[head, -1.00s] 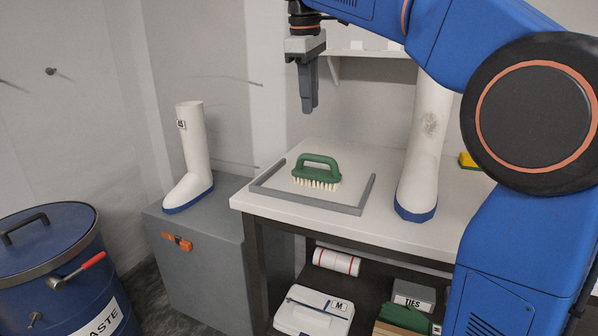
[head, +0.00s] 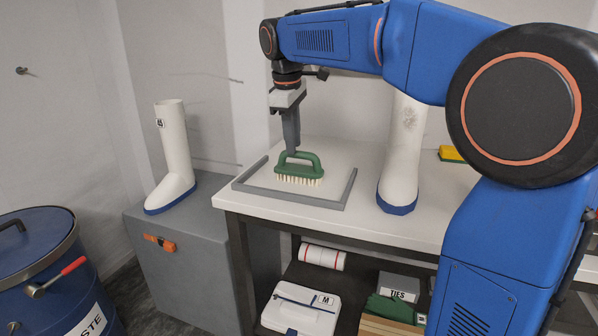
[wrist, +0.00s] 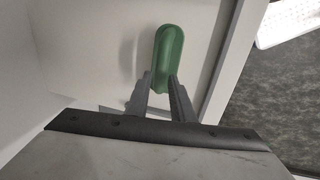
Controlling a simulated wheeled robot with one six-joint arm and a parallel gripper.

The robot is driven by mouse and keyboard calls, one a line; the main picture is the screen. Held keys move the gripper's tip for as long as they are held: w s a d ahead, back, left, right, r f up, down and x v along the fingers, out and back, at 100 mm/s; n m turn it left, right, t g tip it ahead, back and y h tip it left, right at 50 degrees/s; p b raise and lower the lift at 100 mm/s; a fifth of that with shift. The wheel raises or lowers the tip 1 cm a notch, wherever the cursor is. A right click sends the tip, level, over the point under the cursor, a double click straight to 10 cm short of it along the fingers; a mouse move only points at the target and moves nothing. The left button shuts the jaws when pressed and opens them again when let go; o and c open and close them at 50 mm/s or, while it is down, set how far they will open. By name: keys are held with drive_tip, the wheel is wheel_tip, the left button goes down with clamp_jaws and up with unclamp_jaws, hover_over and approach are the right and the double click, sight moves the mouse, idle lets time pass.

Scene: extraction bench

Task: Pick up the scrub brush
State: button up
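The scrub brush (head: 311,171), with a green arched handle and pale bristles, sits bristles down on the white bench top inside a low grey frame. Its green handle also shows in the wrist view (wrist: 168,52). My gripper (head: 292,150) points down at the handle, its fingertips at handle height. In the wrist view my gripper's two fingers (wrist: 160,88) stand apart, one on each side of the handle's near end. I cannot tell whether they touch it.
The grey frame (head: 345,190) borders the brush on the bench (head: 400,230). A white boot (head: 400,165) stands to its right. Another boot (head: 175,150) stands on a grey cabinet (head: 195,270) at left, near a blue waste drum (head: 35,250). A yellow item (head: 450,154) lies farther right.

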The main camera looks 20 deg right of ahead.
drive_tip(key=f, duration=0.4)
drive_tip(key=shift+w+d+f, duration=0.3)
drive_tip(key=shift+f, duration=0.1)
clamp_jaws()
drive_tip(key=shift+r, duration=0.1)
wheel_tip(320, 180, up, 10)
drive_tip(key=shift+f, duration=0.1)
